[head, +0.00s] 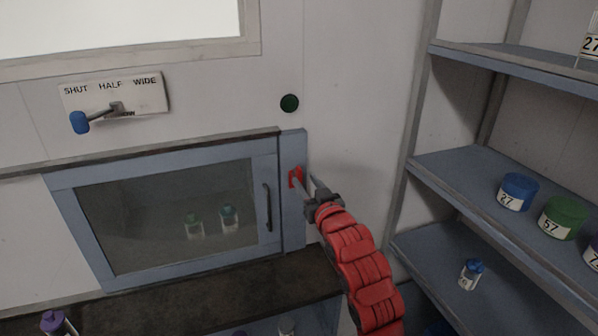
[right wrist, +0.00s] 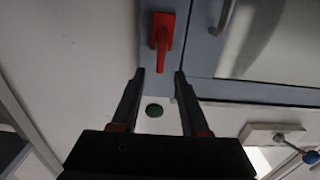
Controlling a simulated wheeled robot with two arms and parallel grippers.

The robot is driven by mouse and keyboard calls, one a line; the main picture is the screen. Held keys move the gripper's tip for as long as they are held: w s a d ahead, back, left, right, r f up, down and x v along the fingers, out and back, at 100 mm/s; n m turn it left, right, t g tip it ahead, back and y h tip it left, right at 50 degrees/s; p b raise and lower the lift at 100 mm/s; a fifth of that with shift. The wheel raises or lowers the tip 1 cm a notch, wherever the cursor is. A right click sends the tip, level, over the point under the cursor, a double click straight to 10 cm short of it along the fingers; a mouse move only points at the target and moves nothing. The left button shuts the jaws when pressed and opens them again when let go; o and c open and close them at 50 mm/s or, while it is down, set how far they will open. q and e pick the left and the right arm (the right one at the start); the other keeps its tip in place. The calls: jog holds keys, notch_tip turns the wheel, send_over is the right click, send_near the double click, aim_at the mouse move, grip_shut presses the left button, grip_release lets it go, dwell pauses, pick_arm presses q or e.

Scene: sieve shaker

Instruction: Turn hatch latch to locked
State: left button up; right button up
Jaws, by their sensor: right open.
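The red hatch latch (head: 295,177) sits on the blue post right of the glass hatch (head: 165,215). The hatch door appears closed. In the right wrist view the latch (right wrist: 161,35) has a red plate and a lever lying along the post, pointing toward the green button. My right gripper (head: 304,181) is close to the latch, with one finger partly covering it in the head view. In the right wrist view the gripper (right wrist: 160,73) is open and empty, its fingertips either side of the lever's line and apart from it. My left gripper is out of view.
A green round button (head: 289,103) is on the wall above the latch. The hatch has a dark handle (head: 267,207). Shelves (head: 470,185) with jars stand close on the right.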

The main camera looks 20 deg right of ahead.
aim_at(301, 174)
jog(key=shift+w+a+p, duration=0.1)
jog(key=shift+w+p, duration=0.8)
jog(key=shift+w, duration=2.1)
jog(key=shift+c, duration=0.3)
grip_shut()
